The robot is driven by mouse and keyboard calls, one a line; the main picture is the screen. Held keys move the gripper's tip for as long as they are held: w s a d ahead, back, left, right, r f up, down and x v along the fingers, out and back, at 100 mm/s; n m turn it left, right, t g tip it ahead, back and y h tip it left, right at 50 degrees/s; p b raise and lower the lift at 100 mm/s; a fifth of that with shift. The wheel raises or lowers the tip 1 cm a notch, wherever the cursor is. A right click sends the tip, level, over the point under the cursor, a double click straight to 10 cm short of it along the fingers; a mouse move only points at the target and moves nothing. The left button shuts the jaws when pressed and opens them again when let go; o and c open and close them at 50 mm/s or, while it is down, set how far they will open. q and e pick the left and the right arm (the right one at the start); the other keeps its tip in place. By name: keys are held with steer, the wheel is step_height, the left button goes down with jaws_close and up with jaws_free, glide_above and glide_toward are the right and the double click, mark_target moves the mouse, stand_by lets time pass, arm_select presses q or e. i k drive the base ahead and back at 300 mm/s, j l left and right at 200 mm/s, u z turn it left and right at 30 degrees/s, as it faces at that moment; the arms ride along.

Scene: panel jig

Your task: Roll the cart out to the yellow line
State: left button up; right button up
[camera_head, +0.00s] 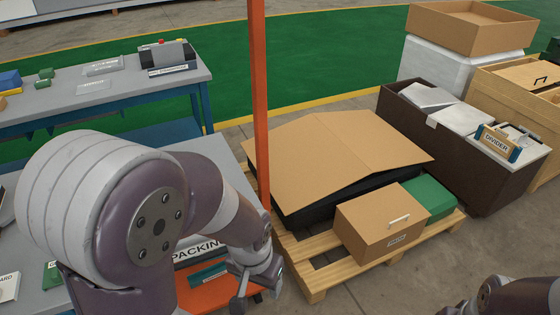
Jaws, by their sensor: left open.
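An orange surface (212,294), perhaps part of the cart, shows low in the picture, below a panel lettered "PACKING"; most of it is hidden by my left arm. An upright orange post (258,90) stands at the middle; I cannot tell whether it belongs to the cart. A yellow line (300,105) runs along the near edge of the green floor, behind the pallet. My left gripper (256,288) is open, pointing down beside the orange surface, apart from the post. Part of my right arm shows at the bottom right; its gripper is outside the picture.
A wooden pallet (318,284) holds a large cardboard-topped black box, a smaller carton (385,228) and a green box (430,198). A dark brown bin (470,165) stands at right. A grey workbench (100,92) stands at left. The green floor (330,45) is largely clear.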

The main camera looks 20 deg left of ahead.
mark_target(212, 295)
steer(key=u, duration=1.35)
